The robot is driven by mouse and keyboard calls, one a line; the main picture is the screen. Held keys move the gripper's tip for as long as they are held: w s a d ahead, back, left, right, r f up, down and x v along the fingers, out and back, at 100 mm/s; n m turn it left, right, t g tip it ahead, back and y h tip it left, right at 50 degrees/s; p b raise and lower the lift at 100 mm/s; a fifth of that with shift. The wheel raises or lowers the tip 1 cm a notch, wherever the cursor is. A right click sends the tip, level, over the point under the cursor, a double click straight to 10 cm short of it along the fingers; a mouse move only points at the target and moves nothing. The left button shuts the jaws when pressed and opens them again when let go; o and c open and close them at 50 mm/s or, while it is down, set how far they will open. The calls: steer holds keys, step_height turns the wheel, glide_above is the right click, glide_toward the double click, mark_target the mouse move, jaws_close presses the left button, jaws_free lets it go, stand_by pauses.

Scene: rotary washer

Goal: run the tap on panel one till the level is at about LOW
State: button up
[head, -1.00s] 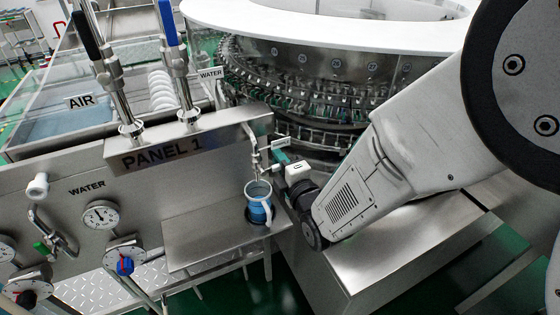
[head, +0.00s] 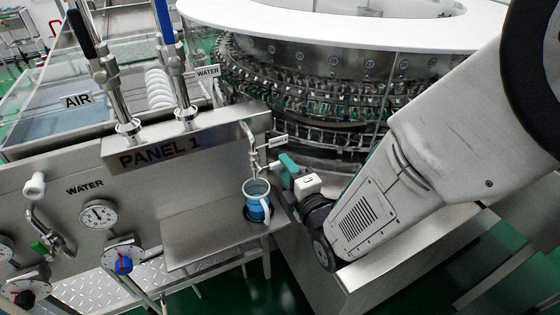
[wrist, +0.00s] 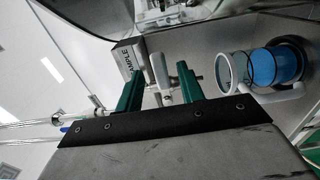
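The sample tap (head: 254,150) stands at the right end of panel one, with its spout above a blue jug (head: 257,200). In the wrist view the tap's pale lever (wrist: 160,72) shows between the fingers of my gripper (wrist: 159,78), which are apart with gaps on both sides. My gripper (head: 288,165) is just right of the tap in the head view. The jug (wrist: 265,68) has a clear rim, blue inside or wall and a white handle. I cannot make out a level mark or whether water is flowing.
A SAMPLE sign (wrist: 127,62) is close beside the tap. The jug stands on a steel shelf (head: 195,235). The panel box (head: 180,145) carries two tall valves with black and blue handles. The rotary washer (head: 320,85) is behind.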

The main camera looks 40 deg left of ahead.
steer(key=shift+v, duration=1.5)
